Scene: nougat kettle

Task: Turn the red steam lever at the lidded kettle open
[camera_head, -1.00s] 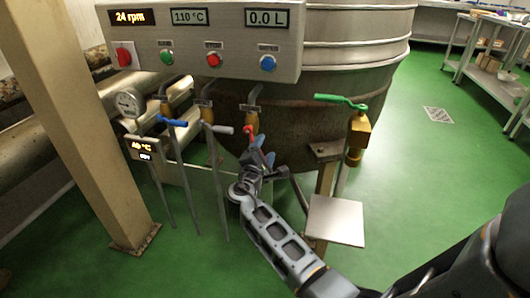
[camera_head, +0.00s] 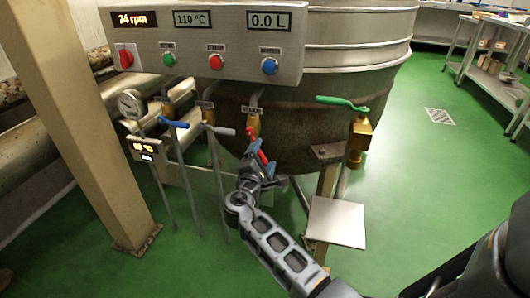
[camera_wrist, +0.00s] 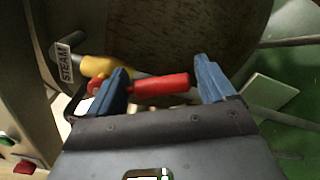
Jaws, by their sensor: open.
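The red steam lever (camera_head: 257,147) sits on a brass valve below the control panel, at the lidded kettle (camera_head: 300,110). In the wrist view the red handle (camera_wrist: 160,84) lies across the space between my two blue fingers, its free end near the right finger. The left finger covers part of the lever near the yellow valve body (camera_wrist: 97,66). A STEAM tag (camera_wrist: 64,63) hangs beside that valve. My gripper (camera_head: 263,165) is open around the handle. I cannot tell whether either finger touches it.
A blue lever (camera_head: 174,124) and a grey lever (camera_head: 222,131) are on neighbouring valves to the left. A green lever (camera_head: 341,102) is to the right. The control panel (camera_head: 215,25) overhangs above. A square plate (camera_head: 336,222) stands low right of my arm.

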